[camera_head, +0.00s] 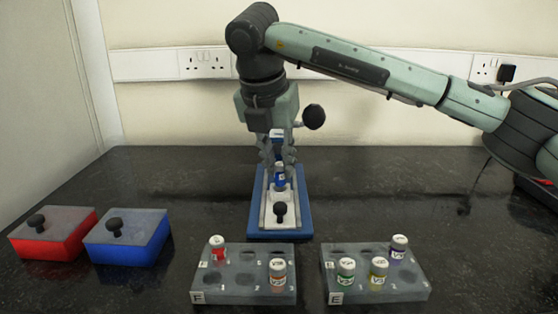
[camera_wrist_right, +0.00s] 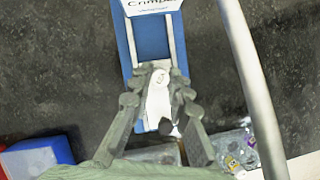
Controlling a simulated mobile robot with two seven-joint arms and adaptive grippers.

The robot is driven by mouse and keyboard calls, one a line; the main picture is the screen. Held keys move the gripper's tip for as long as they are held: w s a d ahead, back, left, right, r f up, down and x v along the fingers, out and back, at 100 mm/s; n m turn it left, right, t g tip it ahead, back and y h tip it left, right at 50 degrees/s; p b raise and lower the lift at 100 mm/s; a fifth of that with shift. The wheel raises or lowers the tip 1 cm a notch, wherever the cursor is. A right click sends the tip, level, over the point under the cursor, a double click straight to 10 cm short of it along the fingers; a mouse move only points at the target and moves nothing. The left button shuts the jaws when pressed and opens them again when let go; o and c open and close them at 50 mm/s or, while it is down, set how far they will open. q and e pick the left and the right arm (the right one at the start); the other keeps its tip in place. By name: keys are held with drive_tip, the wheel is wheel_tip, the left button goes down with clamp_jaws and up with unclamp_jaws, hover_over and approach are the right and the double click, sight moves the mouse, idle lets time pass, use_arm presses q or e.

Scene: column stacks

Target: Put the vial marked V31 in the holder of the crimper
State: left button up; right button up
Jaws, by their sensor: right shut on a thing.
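The blue-labelled vial (camera_head: 279,178) stands upright at the crimper's white slide; its lettering is too small to read. My right gripper (camera_head: 278,165) comes down from above and is shut on this vial. The crimper (camera_head: 256,225) has a blue base, a pale slide and a black knob (camera_head: 280,209) at the front. In the right wrist view the crimper (camera_wrist_right: 127,50) lies beyond my fingertips (camera_wrist_right: 159,80), with a pale, partly hidden shape between them. I cannot tell whether the vial's bottom touches the holder. My left gripper is not in view.
Rack F (camera_head: 240,297) holds a red vial (camera_head: 217,249) and a salmon vial (camera_head: 277,276). Rack E (camera_head: 400,291) holds green (camera_head: 346,273), yellow (camera_head: 378,273) and purple (camera_head: 398,249) vials. Red (camera_head: 52,235) and blue (camera_head: 128,237) knobbed boxes sit at left.

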drive_tip(key=shift+b, duration=0.7)
idle(1.0)
drive_tip(key=shift+f+b, duration=0.65)
drive_tip(key=shift+b, duration=0.15)
idle(0.6)
drive_tip(key=shift+f+b, duration=0.35)
drive_tip(key=shift+b, duration=0.05)
drive_tip(key=o, duration=0.9)
drive_tip(key=shift+o, duration=0.3)
drive_tip(key=shift+o, duration=1.3)
drive_tip(key=shift+r, duration=0.15)
